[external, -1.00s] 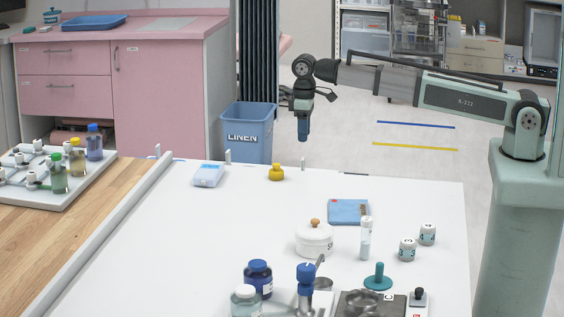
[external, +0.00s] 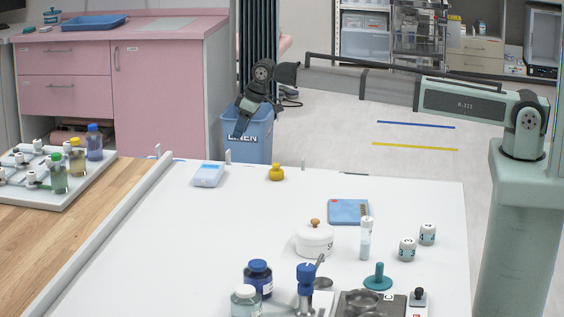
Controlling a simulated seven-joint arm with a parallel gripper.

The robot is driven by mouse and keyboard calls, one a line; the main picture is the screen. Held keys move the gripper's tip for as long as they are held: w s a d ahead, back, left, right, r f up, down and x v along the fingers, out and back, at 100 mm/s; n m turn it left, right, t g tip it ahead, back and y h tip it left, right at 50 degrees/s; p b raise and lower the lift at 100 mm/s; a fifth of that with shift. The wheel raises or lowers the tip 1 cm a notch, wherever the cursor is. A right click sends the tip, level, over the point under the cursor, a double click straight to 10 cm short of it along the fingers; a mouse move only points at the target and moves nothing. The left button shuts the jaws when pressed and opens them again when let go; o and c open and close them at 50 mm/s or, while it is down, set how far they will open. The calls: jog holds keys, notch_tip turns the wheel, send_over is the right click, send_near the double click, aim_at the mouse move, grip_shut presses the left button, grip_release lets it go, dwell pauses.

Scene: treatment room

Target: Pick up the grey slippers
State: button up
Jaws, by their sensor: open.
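I cannot make out any grey slippers in this view. My gripper (external: 238,131) hangs at the end of the outstretched arm, beyond the far edge of the white table. It points down and to the left and overlaps the blue LINEN bin (external: 259,148) in the picture. The gap between its fingers is too small to see clearly, and nothing shows held in it. Small dark shapes beside the wrist are too small to identify.
The white table (external: 220,240) holds a white pot (external: 315,241), a blue booklet (external: 348,211), a yellow weight (external: 276,172) and several bottles. A pink cabinet (external: 170,100) stands left of the bin. The floor (external: 340,130) with blue and yellow stripes is open.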

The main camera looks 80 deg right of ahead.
aim_at(229, 155)
jog(key=x, duration=1.4)
jog(key=shift+w+d+r, duration=0.15)
jog(key=shift+w, duration=0.05)
jog(key=c, duration=0.9)
